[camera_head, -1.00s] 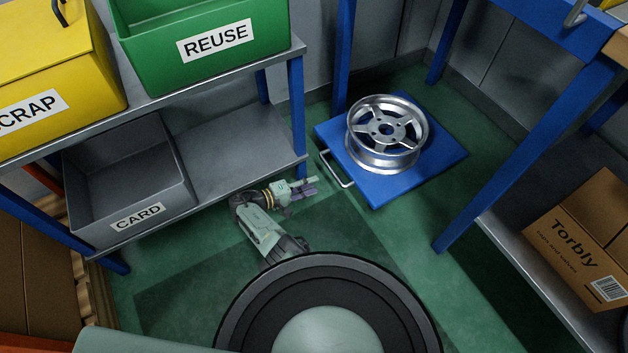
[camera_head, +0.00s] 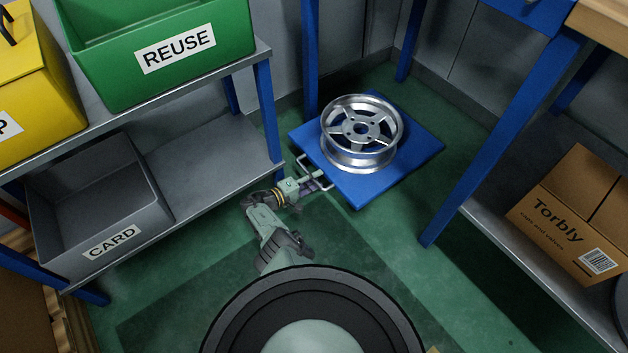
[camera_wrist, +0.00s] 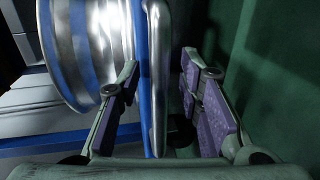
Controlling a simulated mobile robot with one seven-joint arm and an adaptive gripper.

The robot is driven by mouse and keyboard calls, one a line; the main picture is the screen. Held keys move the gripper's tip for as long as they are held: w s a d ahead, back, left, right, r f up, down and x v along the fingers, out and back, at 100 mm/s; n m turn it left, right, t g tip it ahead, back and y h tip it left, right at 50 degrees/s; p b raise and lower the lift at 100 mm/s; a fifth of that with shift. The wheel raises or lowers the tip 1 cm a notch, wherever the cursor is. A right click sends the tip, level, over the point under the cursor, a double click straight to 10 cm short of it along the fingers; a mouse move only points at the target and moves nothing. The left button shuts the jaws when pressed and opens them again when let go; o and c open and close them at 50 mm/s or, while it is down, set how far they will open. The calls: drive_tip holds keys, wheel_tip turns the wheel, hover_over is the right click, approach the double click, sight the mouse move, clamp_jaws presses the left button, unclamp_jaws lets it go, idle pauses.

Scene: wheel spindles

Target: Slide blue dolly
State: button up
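The blue dolly (camera_head: 408,157) is a flat blue platform on the floor, with a pale bar handle (camera_head: 304,162) on its left side. A silver five-spoke wheel rim (camera_head: 361,133) lies on it. My gripper (camera_head: 322,180) is at the handle in the head view. In the wrist view, my gripper (camera_wrist: 160,100) is open, with purple-padded fingers on either side of the metal handle (camera_wrist: 157,70). The handle stands between the fingers, apart from the right one. The dolly's blue edge (camera_wrist: 139,40) and the rim (camera_wrist: 88,50) show beside it. Contact with the left finger is unclear.
A shelf with a blue post (camera_head: 268,120) is close left of my gripper, bearing the green REUSE bin (camera_head: 120,75) and grey CARD bin (camera_head: 150,200). Blue bench legs (camera_head: 450,190) stand right of the dolly. Green floor (camera_head: 370,250) in front is clear.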

drive_tip(key=shift+c, duration=0.5)
clamp_jaws()
idle(0.4)
